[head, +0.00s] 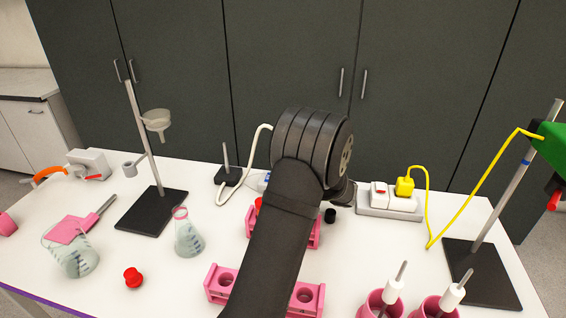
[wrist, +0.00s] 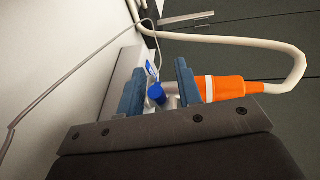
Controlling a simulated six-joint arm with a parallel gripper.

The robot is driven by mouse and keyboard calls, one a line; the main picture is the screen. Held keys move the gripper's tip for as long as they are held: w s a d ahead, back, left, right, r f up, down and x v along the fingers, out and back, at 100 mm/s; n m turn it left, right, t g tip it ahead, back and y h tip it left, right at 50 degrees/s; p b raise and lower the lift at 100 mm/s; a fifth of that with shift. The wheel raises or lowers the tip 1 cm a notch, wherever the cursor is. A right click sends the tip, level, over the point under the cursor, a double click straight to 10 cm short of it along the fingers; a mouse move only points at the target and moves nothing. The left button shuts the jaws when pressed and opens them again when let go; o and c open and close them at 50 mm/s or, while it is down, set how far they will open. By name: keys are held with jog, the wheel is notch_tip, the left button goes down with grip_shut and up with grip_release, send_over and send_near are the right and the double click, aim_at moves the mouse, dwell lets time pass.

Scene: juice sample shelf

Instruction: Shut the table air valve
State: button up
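A blue knob or cap (wrist: 156,94) with a thin blue-and-white tab (wrist: 152,70) above it shows in the wrist view, on a pale fitting. I take it for the air valve. An orange connector (wrist: 230,88) with a cream hose (wrist: 292,65) is just to the right of it. My gripper (wrist: 158,82) has its two blue fingers apart on either side of the knob, with a gap showing. I cannot tell whether a finger touches it. In the head view my arm hides the fingers and most of the fitting; a bit of blue (head: 265,178) shows beside it.
Pink racks (head: 215,284) stand under and beside my arm. A power strip (head: 372,202) with a yellow plug (head: 404,187) is right of it. A flask (head: 188,236) and a funnel stand (head: 150,211) are left.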

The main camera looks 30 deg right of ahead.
jog(key=m, duration=0.1)
jog(key=r+m+g, duration=0.1)
jog(key=shift+r+m, duration=0.3)
jog(key=w+d+r+v, duration=0.1)
jog(key=v, duration=1.7)
jog(key=w+a+r+n+g+h, duration=0.2)
jog(key=w+a+r+g+h, duration=0.15)
jog(key=a+r+h, duration=0.2)
jog(key=w+a+r+n+g+h, duration=0.25)
jog(key=a+r+g+h, duration=0.2)
jog(key=a, duration=0.25)
jog(key=x, duration=1.6)
jog(key=shift+s+d+f, duration=0.1)
jog(key=shift+d+f, duration=0.1)
jog(key=shift+f, duration=0.25)
jog(key=shift+w+d+f, duration=0.2)
jog(key=shift+w, duration=0.1)
jog(key=shift+r+g+y, duration=0.3)
jog(key=shift+g, duration=0.1)
jog(key=s+a+r, duration=0.2)
jog(key=s+r, duration=0.2)
jog(key=r, duration=0.3)
jog(key=s+a+r+h, duration=0.1)
jog(key=s+a+r, duration=0.2)
jog(key=r, duration=0.5)
jog(key=shift+s+a+r+t, duration=0.15)
jog(key=shift+s+a+t, duration=0.1)
jog(key=shift+s+t, duration=0.2)
